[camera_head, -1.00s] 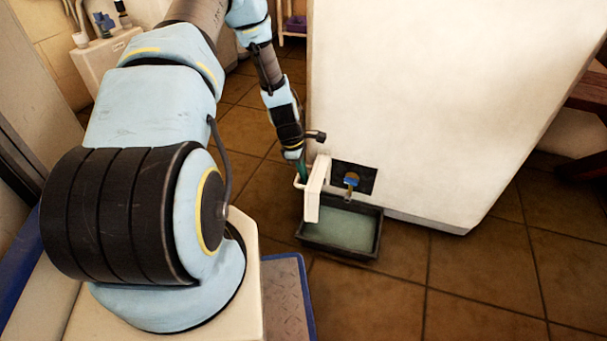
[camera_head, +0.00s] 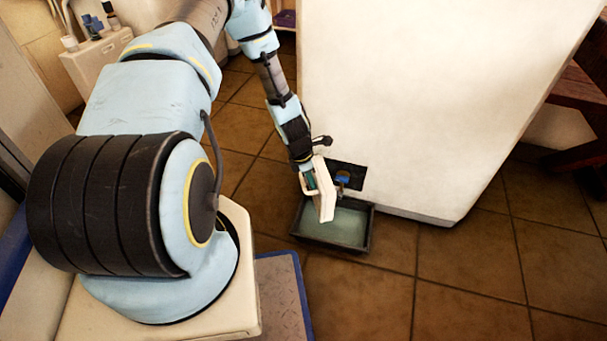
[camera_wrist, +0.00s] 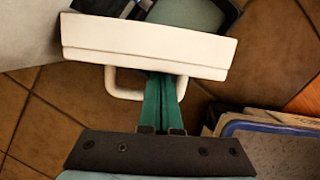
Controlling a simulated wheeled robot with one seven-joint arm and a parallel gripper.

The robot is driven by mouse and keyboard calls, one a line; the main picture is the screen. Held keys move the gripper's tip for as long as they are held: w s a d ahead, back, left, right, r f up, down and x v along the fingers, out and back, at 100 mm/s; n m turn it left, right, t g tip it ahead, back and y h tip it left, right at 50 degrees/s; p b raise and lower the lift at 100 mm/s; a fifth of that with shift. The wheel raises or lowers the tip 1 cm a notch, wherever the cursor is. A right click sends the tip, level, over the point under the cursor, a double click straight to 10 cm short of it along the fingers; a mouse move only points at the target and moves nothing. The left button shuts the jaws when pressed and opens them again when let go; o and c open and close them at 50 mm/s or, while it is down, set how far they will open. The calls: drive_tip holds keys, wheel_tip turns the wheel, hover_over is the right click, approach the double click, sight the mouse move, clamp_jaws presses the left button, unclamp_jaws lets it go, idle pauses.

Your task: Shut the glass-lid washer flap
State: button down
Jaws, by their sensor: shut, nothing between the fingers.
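The white washer (camera_head: 420,100) fills the middle of the head view; no glass lid can be made out. Its small white flap (camera_head: 325,192) stands ajar low on the front, beside a dark opening (camera_head: 346,174) that it partly covers. The flap's outer face has a white loop handle (camera_head: 304,186), also clear in the wrist view (camera_wrist: 122,90). My gripper (camera_head: 308,180) is at the flap's outer side. In the wrist view its green fingers (camera_wrist: 162,90) are together and empty, crossing the handle bar with tips close to the flap (camera_wrist: 145,46). Whether they touch it cannot be told.
A dark tray with greenish contents (camera_head: 368,232) sits on the floor under the flap. A blue-edged mat (camera_head: 282,285) lies at the front, near my base. Tiled floor is clear at right; a wooden bench (camera_head: 580,100) stands at the right edge.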

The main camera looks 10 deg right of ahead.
drive_tip(key=d+n+t+y+p, duration=0.1)
drive_tip(key=d+n+p, duration=0.3)
drive_tip(key=d+n, duration=0.6)
drive_tip(key=shift+d+t, duration=0.5)
drive_tip(key=shift+w, duration=0.1)
drive_tip(key=shift+r+p, duration=0.1)
drive_tip(key=shift+p, duration=0.25)
